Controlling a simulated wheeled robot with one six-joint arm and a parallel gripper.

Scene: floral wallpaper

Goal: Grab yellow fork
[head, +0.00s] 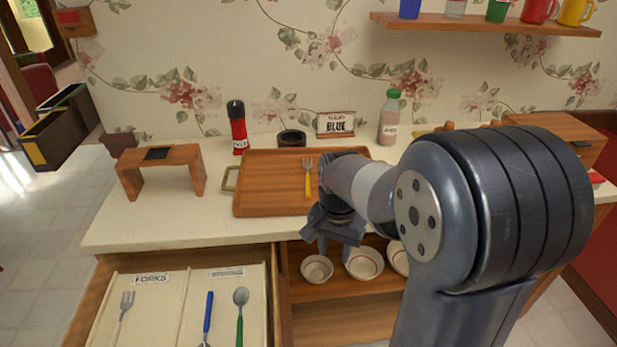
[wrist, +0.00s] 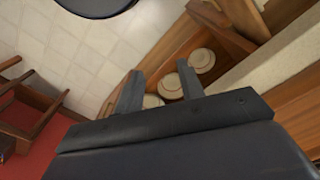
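The yellow fork (head: 308,178) has a yellow handle and metal tines. It lies on the wooden tray (head: 270,202) on the counter, tines toward the wall. My gripper (head: 328,240) is just right of and in front of the fork, over the counter's front edge, apart from the fork. In the wrist view my gripper's two fingers (wrist: 158,92) stand apart with nothing between them. The fork is not visible in the wrist view. My arm hides the right part of the tray.
An open drawer (head: 180,262) labelled FORKS holds a fork and other cutlery. Bowls (head: 317,268) stand on the shelf below the counter.

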